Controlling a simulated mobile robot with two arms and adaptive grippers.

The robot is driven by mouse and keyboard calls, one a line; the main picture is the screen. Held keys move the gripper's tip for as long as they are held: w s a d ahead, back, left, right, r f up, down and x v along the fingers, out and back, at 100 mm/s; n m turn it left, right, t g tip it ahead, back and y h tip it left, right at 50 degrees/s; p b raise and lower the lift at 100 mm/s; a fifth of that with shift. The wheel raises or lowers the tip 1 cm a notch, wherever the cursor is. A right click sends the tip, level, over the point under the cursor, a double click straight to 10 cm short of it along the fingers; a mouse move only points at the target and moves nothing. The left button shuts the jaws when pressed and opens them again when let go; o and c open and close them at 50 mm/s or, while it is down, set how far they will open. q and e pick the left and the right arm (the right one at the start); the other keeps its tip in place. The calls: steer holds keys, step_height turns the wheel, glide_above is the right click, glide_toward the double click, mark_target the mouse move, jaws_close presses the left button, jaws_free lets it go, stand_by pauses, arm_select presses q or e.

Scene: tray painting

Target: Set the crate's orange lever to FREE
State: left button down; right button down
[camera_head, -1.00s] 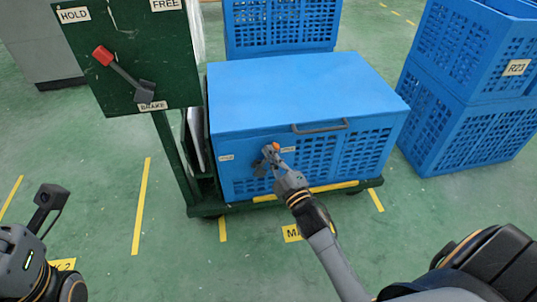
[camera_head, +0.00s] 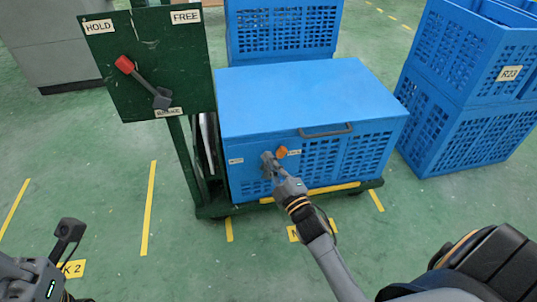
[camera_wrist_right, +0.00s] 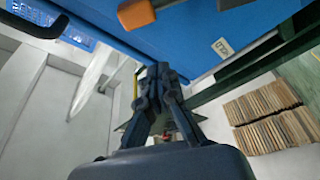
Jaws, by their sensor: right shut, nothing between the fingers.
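The blue crate (camera_head: 310,90) sits on a green cart. The lever's orange end also shows at the top of the right wrist view (camera_wrist_right: 137,13). My right gripper (camera_head: 267,158) is shut and empty, just left of the orange end and apart from it. Its closed fingers show in the right wrist view (camera_wrist_right: 152,75). My left gripper (camera_head: 70,229) is at the lower left, away from the crate; its jaw state is unclear.
A green board (camera_head: 150,60) marked HOLD, FREE and BRAKE stands left of the crate, its red-ended lever (camera_head: 140,80) pointing toward HOLD. Stacked blue crates (camera_head: 465,95) stand right. A crate handle (camera_head: 325,131) juts out right of the orange lever.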

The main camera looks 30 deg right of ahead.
steer(key=s+f+p, duration=0.1)
steer(key=s+p, duration=0.1)
steer(key=s, duration=0.5)
steer(key=shift+s+d+f, duration=0.2)
steer(key=shift+s+d, duration=0.05)
